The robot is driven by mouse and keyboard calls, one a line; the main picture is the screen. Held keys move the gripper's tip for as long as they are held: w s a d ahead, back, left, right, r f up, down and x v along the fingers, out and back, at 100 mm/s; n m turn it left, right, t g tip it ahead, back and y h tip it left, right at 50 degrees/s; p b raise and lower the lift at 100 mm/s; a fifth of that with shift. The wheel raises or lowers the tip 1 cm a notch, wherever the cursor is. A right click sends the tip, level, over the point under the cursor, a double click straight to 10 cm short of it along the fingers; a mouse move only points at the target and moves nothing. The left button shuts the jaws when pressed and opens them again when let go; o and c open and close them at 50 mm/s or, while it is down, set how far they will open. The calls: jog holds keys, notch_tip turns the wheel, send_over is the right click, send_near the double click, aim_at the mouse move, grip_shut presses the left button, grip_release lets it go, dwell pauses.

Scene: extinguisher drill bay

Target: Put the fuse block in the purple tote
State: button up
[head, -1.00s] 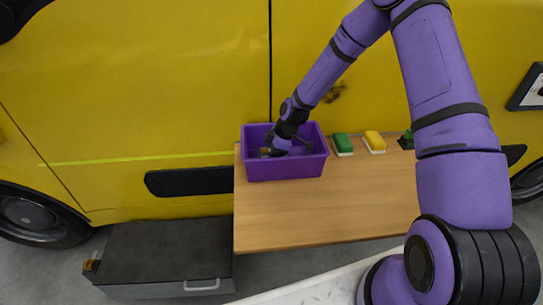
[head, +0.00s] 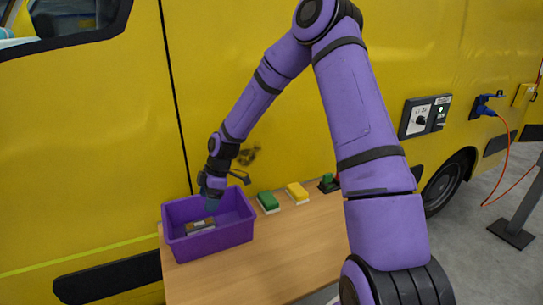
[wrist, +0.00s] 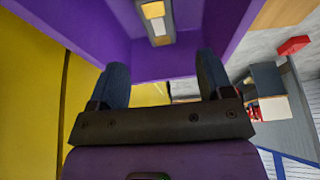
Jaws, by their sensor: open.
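The purple tote (head: 215,243) stands on the left end of the wooden table. The fuse block (head: 200,226), brown and grey with a pale part, lies inside on the tote's floor. My gripper (head: 212,196) is at the tote's rear rim height or a little above, apart from the block. In the wrist view, my gripper (wrist: 163,68) has its two dark fingers spread with nothing between them. The fuse block (wrist: 157,22) shows beyond the fingertips, within the purple tote (wrist: 100,18).
On the table (head: 290,250), right of the tote, are a green block (head: 268,201), a yellow block (head: 297,192) and a dark object with a green top (head: 327,181). The yellow vehicle (head: 90,150) rises close behind. The table's front part is clear.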

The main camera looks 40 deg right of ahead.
jog(key=s+d+r+m+t+h, duration=0.15)
jog(key=s+r+m, duration=0.25)
jog(key=s+r, duration=0.6)
jog(key=s+d+r+m+t+h, duration=0.1)
jog(key=s+r+m+h, duration=0.4)
jog(key=r, duration=0.9)
jog(key=s+d+r+m+t+y, duration=0.1)
jog(key=s+r+m, duration=0.2)
jog(key=s, duration=0.7)
jog(key=s+d+r+m+t+y, duration=0.1)
jog(key=s+r+m, duration=0.2)
jog(key=s, duration=0.7)
jog(key=shift+r+m, duration=0.3)
jog(key=shift+r, duration=0.5)
